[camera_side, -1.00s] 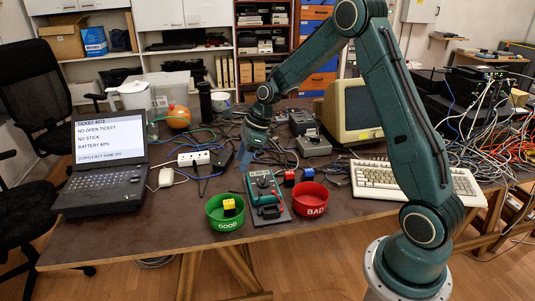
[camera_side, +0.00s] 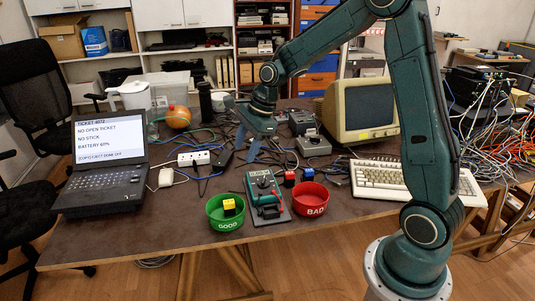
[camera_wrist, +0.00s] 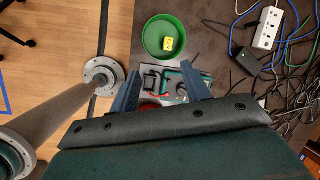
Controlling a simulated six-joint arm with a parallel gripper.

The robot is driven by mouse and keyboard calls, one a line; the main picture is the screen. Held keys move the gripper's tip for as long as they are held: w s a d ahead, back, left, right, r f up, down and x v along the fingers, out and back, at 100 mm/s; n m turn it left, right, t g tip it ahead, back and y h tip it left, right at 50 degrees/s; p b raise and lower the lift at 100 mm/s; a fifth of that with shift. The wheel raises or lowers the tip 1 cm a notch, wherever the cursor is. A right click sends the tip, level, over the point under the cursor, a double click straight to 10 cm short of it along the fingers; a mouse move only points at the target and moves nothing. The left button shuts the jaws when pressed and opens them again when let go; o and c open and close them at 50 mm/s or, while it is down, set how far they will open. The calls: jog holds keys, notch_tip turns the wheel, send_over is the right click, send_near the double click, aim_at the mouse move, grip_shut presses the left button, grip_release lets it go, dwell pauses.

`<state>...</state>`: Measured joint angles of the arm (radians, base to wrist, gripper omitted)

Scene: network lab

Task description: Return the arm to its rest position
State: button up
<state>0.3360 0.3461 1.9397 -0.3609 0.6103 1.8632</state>
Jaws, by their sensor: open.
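The yellow battery (camera_side: 229,204) is a small block resting inside the green tin marked GOOD (camera_side: 225,222). The wrist view also shows the yellow battery (camera_wrist: 168,44) in the green tin (camera_wrist: 148,37). The red tin marked BAD (camera_side: 314,207) stands to the right, with no block visible in it. Between the tins is a green tester (camera_side: 264,187) with a dial. My gripper (camera_side: 259,154) is open and empty, raised above and behind the tester. In the wrist view its fingers (camera_wrist: 160,90) are spread apart, with the tester beyond them.
A laptop (camera_side: 103,155) stands at left, a keyboard (camera_side: 415,178) at right. A white power strip (camera_side: 193,159) and loose cables cover the table's rear. Bare tabletop lies left of the green tin.

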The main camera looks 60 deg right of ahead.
jog(key=s+a+r+n, duration=0.2)
jog(key=s+r+n, duration=0.2)
jog(key=s+n, duration=0.3)
jog(key=s+a+r+n+t+h, duration=0.1)
jog(key=s+a+r+n, duration=0.1)
jog(key=s+n, duration=0.6)
jog(key=s+a+r+n+t+h, duration=0.1)
jog(key=s+a+r+n, duration=0.2)
jog(key=s, duration=0.8)
notch_tip(320, 180, up, 3)
jog(key=n, duration=0.4)
jog(key=shift+s+f, duration=0.15)
jog(key=shift+s, duration=0.25)
jog(key=shift+o, duration=0.4)
jog(key=shift+a, duration=0.1)
